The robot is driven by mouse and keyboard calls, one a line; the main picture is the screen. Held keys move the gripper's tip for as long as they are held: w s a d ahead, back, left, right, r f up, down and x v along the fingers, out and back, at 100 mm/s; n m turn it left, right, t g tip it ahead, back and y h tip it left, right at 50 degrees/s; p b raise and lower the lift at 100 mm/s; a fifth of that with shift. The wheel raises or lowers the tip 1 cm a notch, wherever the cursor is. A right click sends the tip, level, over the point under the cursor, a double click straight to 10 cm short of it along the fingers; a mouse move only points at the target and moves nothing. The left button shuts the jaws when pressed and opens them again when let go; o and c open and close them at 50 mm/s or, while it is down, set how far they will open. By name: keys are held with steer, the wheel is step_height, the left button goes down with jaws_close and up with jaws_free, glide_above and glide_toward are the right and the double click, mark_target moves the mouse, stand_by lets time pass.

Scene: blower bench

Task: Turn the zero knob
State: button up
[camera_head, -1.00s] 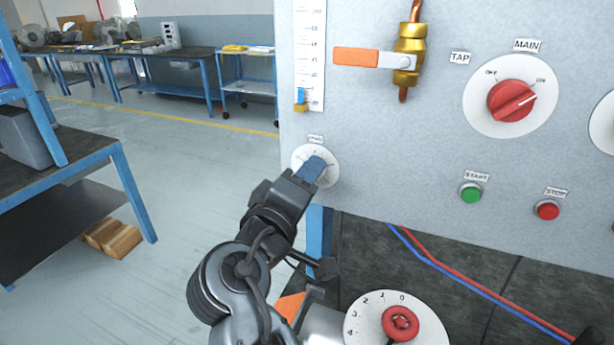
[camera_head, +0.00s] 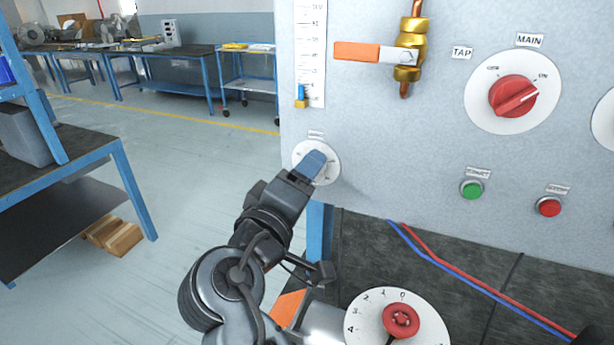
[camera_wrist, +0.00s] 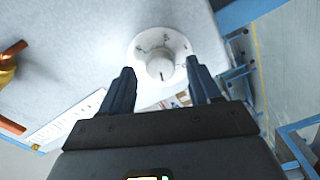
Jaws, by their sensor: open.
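The zero knob is a small white knob (camera_wrist: 160,68) on a round white dial plate (camera_wrist: 178,43) in the wrist view. In the head view the dial plate (camera_head: 330,170) sits low at the panel's left edge, and my gripper hides its knob. My gripper (camera_wrist: 163,88) is open in the wrist view, its two dark fingers pointing at the dial with the knob between their tips. I cannot tell whether the fingers touch it. In the head view the bluish fingers (camera_head: 314,164) overlap the dial.
The grey panel (camera_head: 420,150) also bears an orange-handled tap (camera_head: 358,53), a red main knob (camera_head: 513,96), a green start button (camera_head: 472,189) and a red stop button (camera_head: 549,207). A red dial knob (camera_head: 400,320) is below.

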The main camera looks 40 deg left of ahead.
steer(key=b+v, duration=0.1)
steer(key=v, duration=0.5)
steer(key=shift+s, duration=0.35)
